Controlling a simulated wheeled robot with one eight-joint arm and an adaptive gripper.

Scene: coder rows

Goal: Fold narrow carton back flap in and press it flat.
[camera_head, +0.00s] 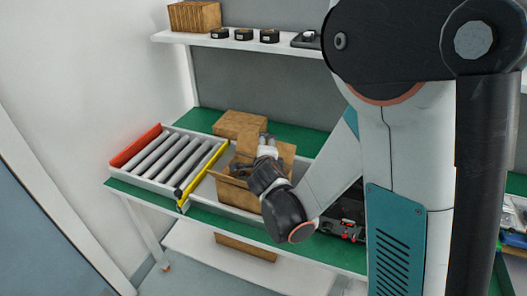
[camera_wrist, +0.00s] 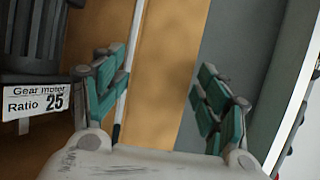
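My gripper (camera_head: 266,139) is over the carton's top, in front of the raised flap, and hides part of the opening. In the wrist view my gripper (camera_wrist: 157,82) has its teal-padded fingers apart. A brown cardboard surface (camera_wrist: 172,50) shows beyond and between them; contact cannot be told. A dark gear motor (camera_wrist: 32,45) with a white label is at left.
A roller conveyor (camera_head: 170,158) with red and yellow edge bars lies left of the carton. Another brown box (camera_head: 240,123) sits behind it. A shelf (camera_head: 185,38) with a box and black rolls is above. Dark and red items (camera_head: 348,228) lie to the right.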

